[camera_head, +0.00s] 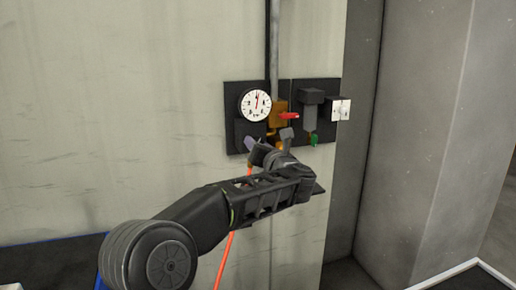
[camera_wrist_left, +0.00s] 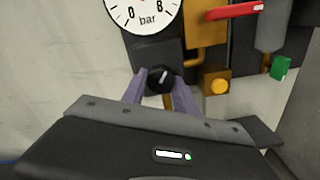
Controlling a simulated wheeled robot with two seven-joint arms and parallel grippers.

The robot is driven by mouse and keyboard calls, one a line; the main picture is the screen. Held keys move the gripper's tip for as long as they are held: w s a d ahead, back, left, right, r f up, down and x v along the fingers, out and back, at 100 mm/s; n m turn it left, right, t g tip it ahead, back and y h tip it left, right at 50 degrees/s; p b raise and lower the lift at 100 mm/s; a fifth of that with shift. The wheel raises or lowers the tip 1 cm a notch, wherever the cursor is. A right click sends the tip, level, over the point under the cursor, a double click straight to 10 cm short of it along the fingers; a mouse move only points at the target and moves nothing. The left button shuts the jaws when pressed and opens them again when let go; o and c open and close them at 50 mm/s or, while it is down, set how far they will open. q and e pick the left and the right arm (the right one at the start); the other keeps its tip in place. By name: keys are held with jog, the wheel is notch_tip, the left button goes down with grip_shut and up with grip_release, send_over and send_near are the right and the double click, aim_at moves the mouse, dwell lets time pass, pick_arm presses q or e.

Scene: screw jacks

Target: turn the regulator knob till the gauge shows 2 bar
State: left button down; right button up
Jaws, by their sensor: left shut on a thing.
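The round white gauge (camera_head: 256,104) hangs on a dark wall panel. Its red needle points nearly straight up, near the top of the dial; the small figures are hard to read in the head view. In the left wrist view only the lower part of the gauge (camera_wrist_left: 143,12) shows, with 0, 8 and "bar". The black regulator knob (camera_wrist_left: 160,79) with a white mark sits below the gauge. My left gripper (camera_wrist_left: 161,75) is shut on the knob, a purple finger on each side. In the head view my left gripper (camera_head: 268,143) hides the knob. My right gripper is out of view.
Right of the gauge are an orange-brown fitting with a red lever (camera_head: 289,115), a grey cylinder unit (camera_head: 311,105) with a green part (camera_head: 314,139) below, and a white switch plate (camera_head: 339,109). An orange hose (camera_head: 227,255) hangs below my arm. The wall to the left is bare.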

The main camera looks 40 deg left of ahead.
pick_arm(q)
jog(key=shift+r+m+p, duration=0.1)
jog(key=shift+m+p, duration=2.45)
jog(key=shift+m, duration=5.15)
jog(key=c, duration=0.9)
grip_release()
jog(key=shift+c, duration=0.2)
jog(key=b+v, duration=0.2)
jog(key=v, duration=0.6)
jog(key=shift+b, duration=0.35)
